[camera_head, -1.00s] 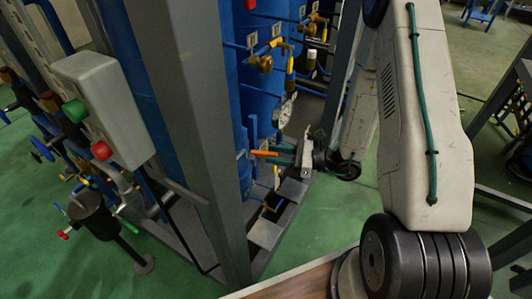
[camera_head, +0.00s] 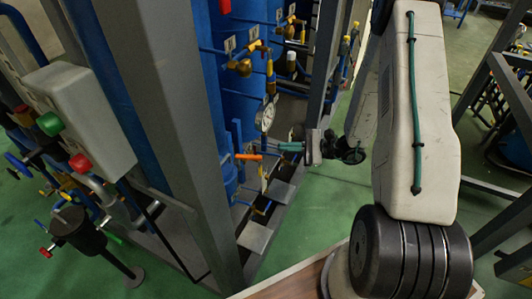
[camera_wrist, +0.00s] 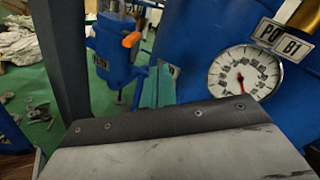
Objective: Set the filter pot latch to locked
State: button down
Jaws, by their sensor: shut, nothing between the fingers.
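An orange latch handle (camera_head: 248,157) lies roughly level across the front of a blue filter pot (camera_head: 229,178) inside the frame. In the wrist view the orange handle (camera_wrist: 131,39) sticks out from the upper part of the blue pot (camera_wrist: 112,62) and points up to the right. My gripper (camera_head: 281,147) is shut and empty. Its teal fingers are just right of the handle in the head view, with a small gap. In the wrist view the teal fingers (camera_wrist: 157,88) are below and right of the handle. The latch's pivot is too small to make out.
A round pressure gauge (camera_head: 265,115) is close above the fingers and shows large in the wrist view (camera_wrist: 244,73). A thick grey post (camera_head: 180,140) stands left of the pot. Grey plates (camera_head: 256,236) lie below.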

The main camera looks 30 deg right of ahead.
aim_at(249, 157)
jog(key=w+d+n+g+y, duration=0.1)
jog(key=w+d+n+g, duration=0.2)
jog(key=n, duration=1.1)
jog(key=s+a, duration=0.2)
jog(key=a, duration=0.8)
jog(key=shift+a+r, duration=0.15)
jog(key=shift+a, duration=0.1)
